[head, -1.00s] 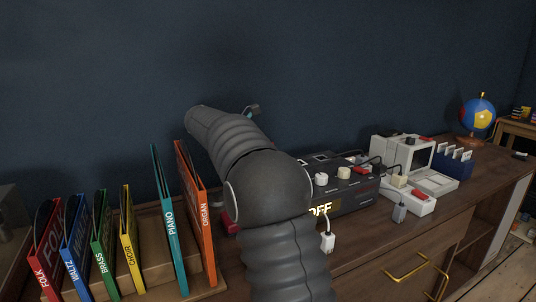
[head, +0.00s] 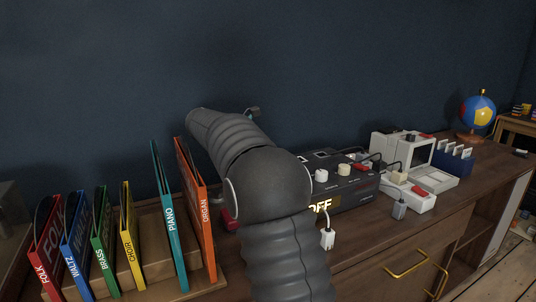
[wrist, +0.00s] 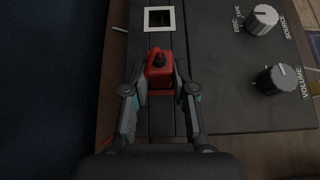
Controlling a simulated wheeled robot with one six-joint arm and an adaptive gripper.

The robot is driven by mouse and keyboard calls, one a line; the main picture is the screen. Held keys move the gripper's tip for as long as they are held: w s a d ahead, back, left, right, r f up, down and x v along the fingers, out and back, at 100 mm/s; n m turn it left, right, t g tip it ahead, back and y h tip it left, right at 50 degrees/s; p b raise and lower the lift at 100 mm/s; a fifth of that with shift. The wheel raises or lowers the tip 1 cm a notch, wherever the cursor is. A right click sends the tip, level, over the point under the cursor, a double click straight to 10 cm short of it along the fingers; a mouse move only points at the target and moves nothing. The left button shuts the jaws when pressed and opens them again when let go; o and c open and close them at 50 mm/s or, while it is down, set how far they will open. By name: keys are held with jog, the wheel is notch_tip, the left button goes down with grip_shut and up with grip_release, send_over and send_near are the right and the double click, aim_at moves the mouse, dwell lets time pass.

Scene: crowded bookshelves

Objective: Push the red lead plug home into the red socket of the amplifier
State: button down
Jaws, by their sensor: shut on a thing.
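In the wrist view the red lead plug (wrist: 159,66) sits between the two fingertips of my gripper (wrist: 160,85), which is shut on it. The plug is over the top of the black amplifier (wrist: 235,105). A thin red edge shows at the plug's lower side; I cannot tell whether it is the red socket's rim, or how deep the plug sits. A white-framed square socket (wrist: 159,18) lies just beyond the plug, open and empty. In the head view the amplifier (head: 352,192) stands right of my arm, its display reading OFF. My arm hides the plug there.
Knobs marked SOURCE (wrist: 261,19) and VOLUME (wrist: 276,79) stand right of the plug. Upright folders, including an orange ORGAN one (head: 197,205), stand left of my arm. A white plug (head: 327,238) hangs at the amplifier's front. A pale machine (head: 405,150) and a globe (head: 478,113) stand farther right.

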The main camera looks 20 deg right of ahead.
jog(key=shift+f, duration=0.7)
jog(key=shift+r, duration=1.1)
jog(key=shift+f+b, duration=0.3)
jog(key=shift+f, duration=0.8)
dwell(1.0)
jog(key=c, duration=0.9)
grip_release()
jog(key=shift+o, duration=0.2)
notch_tip(320, 180, up, 10)
